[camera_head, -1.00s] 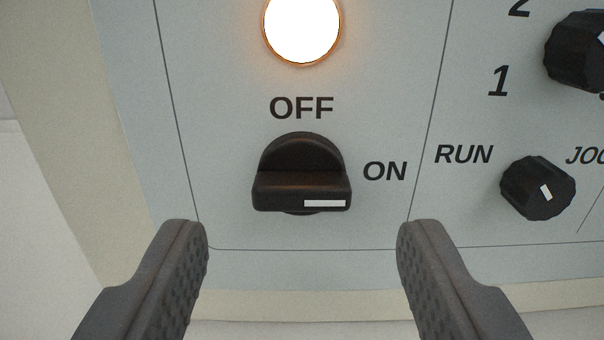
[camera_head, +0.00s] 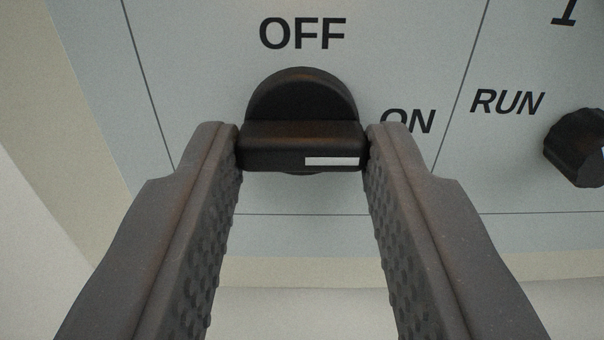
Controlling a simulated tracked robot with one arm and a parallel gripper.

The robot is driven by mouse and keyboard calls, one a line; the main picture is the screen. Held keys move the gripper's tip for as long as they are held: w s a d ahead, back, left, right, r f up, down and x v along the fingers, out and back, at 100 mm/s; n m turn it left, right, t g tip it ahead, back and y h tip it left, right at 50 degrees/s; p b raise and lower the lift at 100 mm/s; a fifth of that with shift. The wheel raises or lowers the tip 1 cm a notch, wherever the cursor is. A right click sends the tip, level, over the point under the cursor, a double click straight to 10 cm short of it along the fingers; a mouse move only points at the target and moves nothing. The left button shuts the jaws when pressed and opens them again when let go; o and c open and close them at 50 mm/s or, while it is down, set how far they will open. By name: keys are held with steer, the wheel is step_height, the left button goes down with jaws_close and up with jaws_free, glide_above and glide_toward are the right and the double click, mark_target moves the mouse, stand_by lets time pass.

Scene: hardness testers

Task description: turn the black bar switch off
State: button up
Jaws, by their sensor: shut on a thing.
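The black bar switch (camera_head: 303,138) sits on the light blue-grey panel, with its bar lying level across the picture. A white mark on the bar is at its right end, on the side of the ON label (camera_head: 408,121). The OFF label (camera_head: 302,34) is above the switch. My gripper (camera_head: 303,148) is shut on the bar, one fingertip at its left end and the other at its right end. The right fingertip covers a little of the ON label's lower edge.
A black knob (camera_head: 578,148) stands at the right edge beside the RUN label, clear of my right finger. Thin lines divide the panel (camera_head: 200,60). A cream border (camera_head: 290,270) runs along the left and below.

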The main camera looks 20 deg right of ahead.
steer(key=shift+d, duration=0.1)
steer(key=shift+p, duration=0.35)
steer(key=n+p, duration=0.3)
steer(key=n, duration=0.1)
steer(key=shift+r, duration=0.1)
steer(key=n+p, duration=0.1)
steer(key=n, duration=0.3)
steer(key=shift+n, duration=0.3)
steer(key=n, duration=0.4)
steer(key=shift+f+n, duration=0.2)
steer(key=shift+n, duration=0.1)
steer(key=shift+a+f+n+b, duration=0.1)
steer(key=shift+a+n+b, duration=0.05)
steer(key=shift+n+b, duration=0.85)
steer(key=shift+a+n+b, duration=0.1)
steer(key=shift+n+b, duration=0.55)
steer(key=shift+n, duration=0.65)
steer(key=o, duration=1)
